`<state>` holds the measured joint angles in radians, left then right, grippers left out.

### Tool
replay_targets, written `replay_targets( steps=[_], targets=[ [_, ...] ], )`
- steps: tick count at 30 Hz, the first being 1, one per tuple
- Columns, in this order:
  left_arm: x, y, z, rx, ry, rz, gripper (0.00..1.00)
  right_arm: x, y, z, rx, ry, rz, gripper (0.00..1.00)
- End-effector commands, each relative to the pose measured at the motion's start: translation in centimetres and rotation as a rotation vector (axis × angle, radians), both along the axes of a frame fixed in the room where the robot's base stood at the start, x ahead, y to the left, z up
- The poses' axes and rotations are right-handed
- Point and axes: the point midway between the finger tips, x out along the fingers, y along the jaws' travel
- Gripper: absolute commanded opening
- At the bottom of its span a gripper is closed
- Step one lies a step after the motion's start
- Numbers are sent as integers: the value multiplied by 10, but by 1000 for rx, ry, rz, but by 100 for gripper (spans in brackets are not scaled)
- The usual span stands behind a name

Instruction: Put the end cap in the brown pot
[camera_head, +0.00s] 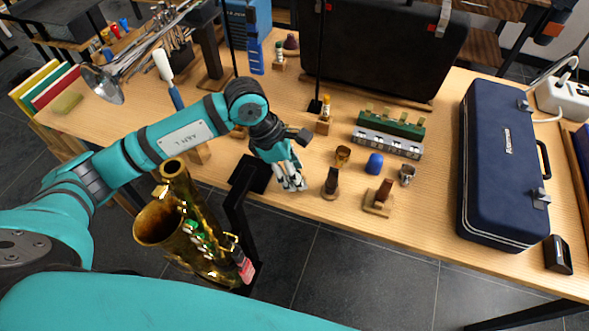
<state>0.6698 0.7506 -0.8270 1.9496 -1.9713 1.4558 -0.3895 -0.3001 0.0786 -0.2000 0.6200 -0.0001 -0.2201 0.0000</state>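A small blue rounded piece (374,164), which may be the end cap, stands on the wooden table to the right of my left gripper. A small brown-gold cup (342,156), which may be the brown pot, stands just left of the blue piece. My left gripper (291,181) points down over the front edge of the table, left of both and apart from them. Its pale fingers appear close together, and I cannot tell whether they are open or shut. No object shows clearly between them. My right gripper is not in view.
A dark mouthpiece-like piece (331,184), a brown block stand (379,198) and a small grey cup (407,175) stand nearby. A green and grey rack (389,136) is behind. A blue case (502,165) fills the right side. A brass saxophone (195,232) stands before the table.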

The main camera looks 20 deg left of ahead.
Motion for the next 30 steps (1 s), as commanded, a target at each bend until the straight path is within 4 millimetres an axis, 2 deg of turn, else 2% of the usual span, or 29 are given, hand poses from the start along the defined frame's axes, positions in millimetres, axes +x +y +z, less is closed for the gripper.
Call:
replay_targets(
  steps=[7, 11, 14, 24, 30],
  targets=[
    [0, 0, 0, 0, 0, 0, 47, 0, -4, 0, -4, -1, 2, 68],
    [0, 3, 7, -1, -1, 0, 47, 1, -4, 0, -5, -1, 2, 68],
    [-1, 8, 20, -1, -4, 1, 47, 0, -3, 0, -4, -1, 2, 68],
    [-7, 35, 85, 1, -4, 1, 47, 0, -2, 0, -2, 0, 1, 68],
    [-10, 43, 107, 1, -1, 0, 47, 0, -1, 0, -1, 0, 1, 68]
  ],
)
